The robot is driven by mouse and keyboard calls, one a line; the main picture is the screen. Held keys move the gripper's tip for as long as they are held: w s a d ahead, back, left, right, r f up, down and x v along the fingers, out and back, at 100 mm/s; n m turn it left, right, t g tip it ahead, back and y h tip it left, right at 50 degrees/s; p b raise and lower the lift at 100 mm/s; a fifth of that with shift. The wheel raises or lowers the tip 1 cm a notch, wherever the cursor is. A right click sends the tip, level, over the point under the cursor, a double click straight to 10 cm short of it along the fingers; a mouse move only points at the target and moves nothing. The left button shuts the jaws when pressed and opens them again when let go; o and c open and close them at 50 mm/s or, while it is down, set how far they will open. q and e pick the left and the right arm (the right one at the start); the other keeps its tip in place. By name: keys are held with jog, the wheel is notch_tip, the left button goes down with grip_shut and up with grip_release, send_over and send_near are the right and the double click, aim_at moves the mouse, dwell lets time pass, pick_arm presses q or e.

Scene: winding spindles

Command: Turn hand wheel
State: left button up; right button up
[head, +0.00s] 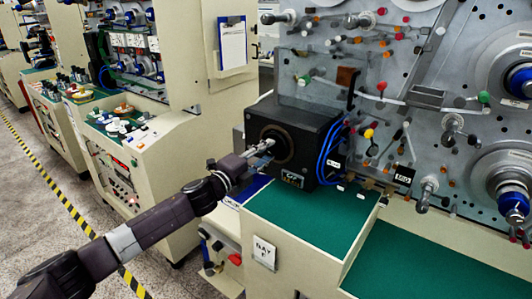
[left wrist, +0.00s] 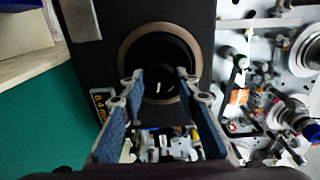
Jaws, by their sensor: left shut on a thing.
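The hand wheel (head: 284,150) is a dark round part on the face of a black box (head: 318,122) in the middle of the head view. In the left wrist view the hand wheel (left wrist: 160,48) shows as a black disc with a brownish ring. My left gripper (head: 265,146) reaches the wheel from the left. In the left wrist view the two blue-padded fingers of my left gripper (left wrist: 160,84) stand apart at the wheel's lower part, shut on it. The exact contact is partly hidden by the fingertips. My right gripper is out of view.
A green worktop (head: 305,216) lies below the box. Blue cables (head: 327,150) run along the box's right side. The grey spindle panel (head: 440,120) with several rollers and knobs stands at the right.

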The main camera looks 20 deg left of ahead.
pick_arm(q)
jog(key=o, duration=1.2)
jog(key=shift+c, duration=0.2)
jog(key=shift+s+a+f, duration=0.1)
jog(key=shift+s+a, duration=0.05)
jog(key=shift+s, duration=0.25)
jog(key=v, duration=1.1)
jog(key=shift+s, duration=0.1)
